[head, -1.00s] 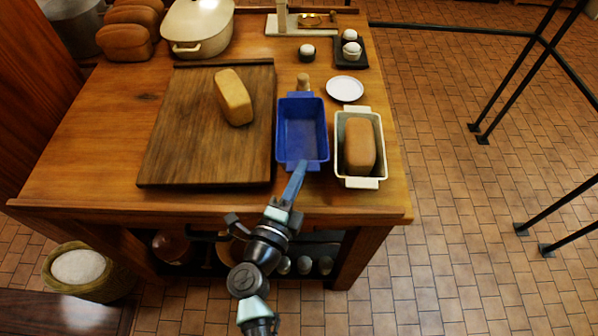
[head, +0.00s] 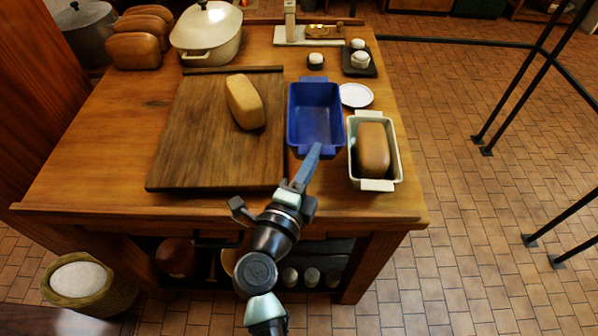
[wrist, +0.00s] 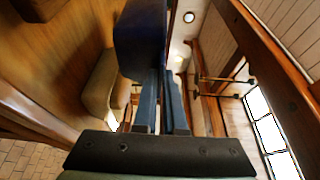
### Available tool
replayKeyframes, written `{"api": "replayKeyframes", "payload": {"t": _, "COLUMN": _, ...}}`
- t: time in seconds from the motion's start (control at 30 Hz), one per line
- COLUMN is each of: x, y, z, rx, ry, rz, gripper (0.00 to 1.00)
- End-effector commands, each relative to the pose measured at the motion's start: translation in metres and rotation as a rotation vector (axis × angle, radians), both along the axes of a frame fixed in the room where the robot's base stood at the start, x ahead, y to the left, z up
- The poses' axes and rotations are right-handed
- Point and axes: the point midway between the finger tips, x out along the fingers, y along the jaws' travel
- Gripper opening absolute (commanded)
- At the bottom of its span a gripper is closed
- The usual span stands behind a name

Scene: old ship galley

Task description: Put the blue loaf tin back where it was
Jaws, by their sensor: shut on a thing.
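The blue loaf tin (head: 316,122) is empty and upright in the head view, between the cutting board and the cream loaf tin. My gripper (head: 314,153) is shut on the handle at its near end. In the wrist view the tin (wrist: 140,38) shows as a dark blue block at the tips of my gripper (wrist: 160,75). It covers part of the table behind it and reaches the white plate's left edge in the picture. It looks slightly raised, but I cannot tell its exact height.
The cutting board (head: 190,150) bears a pale loaf (head: 244,102). The cream tin (head: 395,172) holds a brown loaf (head: 373,150), close on the right. The white plate (head: 356,95) lies behind it. A scale (head: 290,35), small cups and a cream pot (head: 208,32) stand farther back.

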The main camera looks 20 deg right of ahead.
Motion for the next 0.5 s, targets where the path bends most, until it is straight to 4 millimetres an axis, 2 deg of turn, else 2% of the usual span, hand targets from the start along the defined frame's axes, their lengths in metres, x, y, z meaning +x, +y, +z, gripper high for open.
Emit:
{"api": "replayKeyframes", "payload": {"t": 0.03, "x": 0.000, "y": 0.000, "z": -0.017, "rx": -0.001, "ry": 0.003, "rz": 0.001, "gripper": 0.00}}
{"api": "replayKeyframes", "payload": {"t": 0.1, "x": 0.000, "y": 0.000, "z": -0.030, "rx": -0.001, "ry": 0.002, "rz": 0.001, "gripper": 0.00}}
{"api": "replayKeyframes", "payload": {"t": 0.33, "x": 0.000, "y": 0.001, "z": -0.052, "rx": -0.001, "ry": 0.001, "rz": 0.003, "gripper": 0.00}}
{"api": "replayKeyframes", "payload": {"t": 0.5, "x": 0.000, "y": 0.001, "z": -0.077, "rx": -0.001, "ry": 0.001, "rz": 0.003, "gripper": 0.00}}
